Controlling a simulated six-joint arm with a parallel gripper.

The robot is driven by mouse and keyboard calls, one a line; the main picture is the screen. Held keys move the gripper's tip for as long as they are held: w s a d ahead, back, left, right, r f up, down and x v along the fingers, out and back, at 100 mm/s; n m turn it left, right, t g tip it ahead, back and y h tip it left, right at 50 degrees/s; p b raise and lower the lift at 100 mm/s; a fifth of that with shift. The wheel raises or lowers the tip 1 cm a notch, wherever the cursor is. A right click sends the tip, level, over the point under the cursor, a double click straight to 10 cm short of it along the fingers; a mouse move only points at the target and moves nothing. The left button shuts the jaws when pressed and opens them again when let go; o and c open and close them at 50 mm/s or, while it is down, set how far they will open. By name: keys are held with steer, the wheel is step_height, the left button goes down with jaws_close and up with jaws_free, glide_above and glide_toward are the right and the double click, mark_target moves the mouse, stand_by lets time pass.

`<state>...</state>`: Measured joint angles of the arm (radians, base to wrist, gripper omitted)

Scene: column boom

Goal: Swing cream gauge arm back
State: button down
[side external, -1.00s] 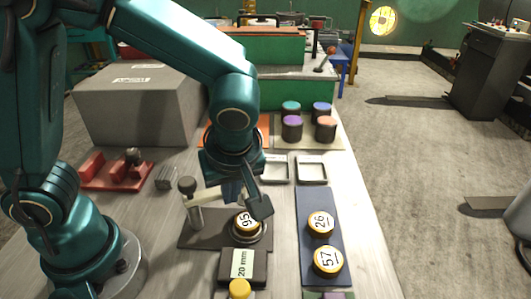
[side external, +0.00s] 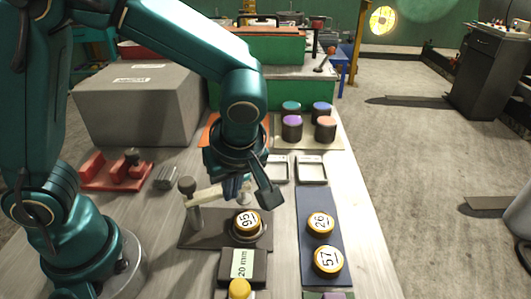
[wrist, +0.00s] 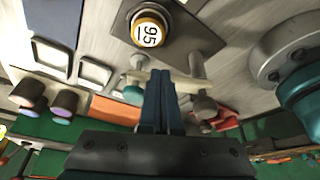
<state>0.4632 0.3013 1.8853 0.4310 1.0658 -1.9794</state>
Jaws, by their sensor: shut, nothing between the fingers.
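The cream gauge arm (side external: 207,193) reaches from a grey post with a dark knob (side external: 187,185) across behind the yellow-rimmed puck marked 95 (side external: 246,222). In the wrist view the cream arm (wrist: 188,82) passes beyond my fingertips, and the puck (wrist: 150,32) sits clear of it on its round seat. My gripper (side external: 234,193) is shut and empty, at the arm's middle on the puck's far side. It also shows in the wrist view (wrist: 160,73). The fingers hide part of the arm; I cannot tell whether they touch it.
A dark block labelled 20 mm (side external: 242,265) lies in front. Pucks 26 (side external: 320,223) and 57 (side external: 327,260) rest on a blue mat (side external: 308,197) at right. Two pale square trays stand behind. A grey box (side external: 135,105) and red fixture (side external: 115,172) are at left.

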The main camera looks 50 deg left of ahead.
steer(key=shift+a, duration=0.1)
steer(key=n, duration=0.1)
steer(key=w+a+n+g, duration=0.1)
steer(key=n, duration=0.1)
steer(key=shift+w+a, duration=0.15)
steer(key=shift+a, duration=0.1)
steer(key=a+n+g, duration=0.1)
steer(key=n, duration=0.1)
steer(key=a+n+g, duration=0.1)
steer(key=a+n, duration=0.1)
steer(key=n, duration=0.1)
steer(key=a+n+g, duration=0.1)
steer(key=a+n, duration=0.1)
steer(key=n, duration=0.1)
steer(key=shift+w+a+h, duration=0.25)
steer(key=shift+w+h, duration=0.05)
steer(key=shift+h, duration=0.1)
steer(key=shift+a, duration=0.15)
